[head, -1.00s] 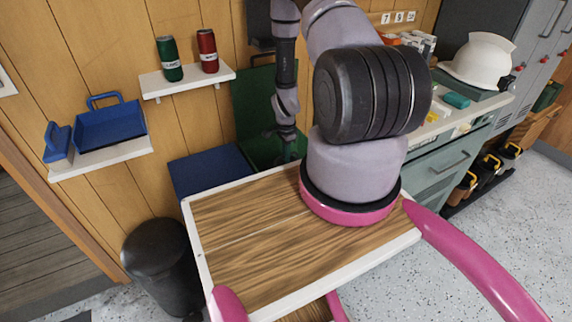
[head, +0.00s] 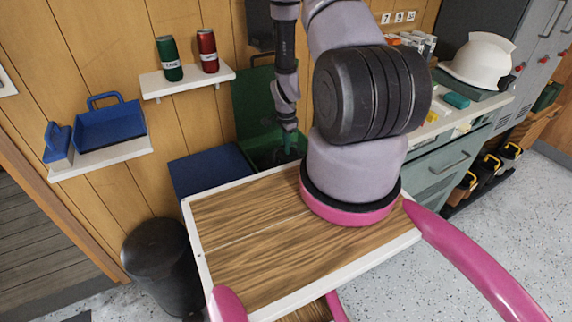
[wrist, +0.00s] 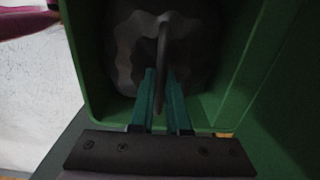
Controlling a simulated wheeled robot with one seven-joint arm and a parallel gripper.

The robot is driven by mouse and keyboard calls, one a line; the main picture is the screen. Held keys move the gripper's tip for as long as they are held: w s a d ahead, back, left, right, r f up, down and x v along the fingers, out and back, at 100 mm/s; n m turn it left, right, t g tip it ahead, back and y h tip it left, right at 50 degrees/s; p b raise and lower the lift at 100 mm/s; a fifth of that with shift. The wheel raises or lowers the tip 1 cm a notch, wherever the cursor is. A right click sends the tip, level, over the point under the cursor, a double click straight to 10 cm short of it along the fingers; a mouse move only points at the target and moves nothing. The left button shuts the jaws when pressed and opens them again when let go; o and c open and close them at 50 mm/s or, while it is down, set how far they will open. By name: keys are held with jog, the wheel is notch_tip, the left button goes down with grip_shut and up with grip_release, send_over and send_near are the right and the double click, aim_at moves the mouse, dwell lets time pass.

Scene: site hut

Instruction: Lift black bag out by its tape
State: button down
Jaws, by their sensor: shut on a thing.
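The green bin (head: 260,140) stands open against the wall behind the wooden table, its lid (head: 255,100) tilted back. My gripper (head: 289,153) is at the bin's mouth, small and dark in the head view. In the wrist view the black bag (wrist: 190,60) lies bunched and wrinkled between the bin's green walls (wrist: 90,70). Its tape (wrist: 163,40) stands up as a dark loop above the bag. My gripper's teal fingers (wrist: 164,85) are shut on the tape. The bag's lower part is hidden.
A closed blue bin (head: 208,170) stands left of the green one. The wooden table (head: 240,235) is bare in front. A black bin (head: 160,262) stands at lower left. A shelf (head: 188,82) with two cans hangs above, and a bench (head: 450,165) stands to the right.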

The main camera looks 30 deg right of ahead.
jog(key=shift+r, duration=0.15)
jog(key=shift+r, duration=4.35)
notch_tip(320, 180, up, 9)
notch_tip(320, 180, up, 9)
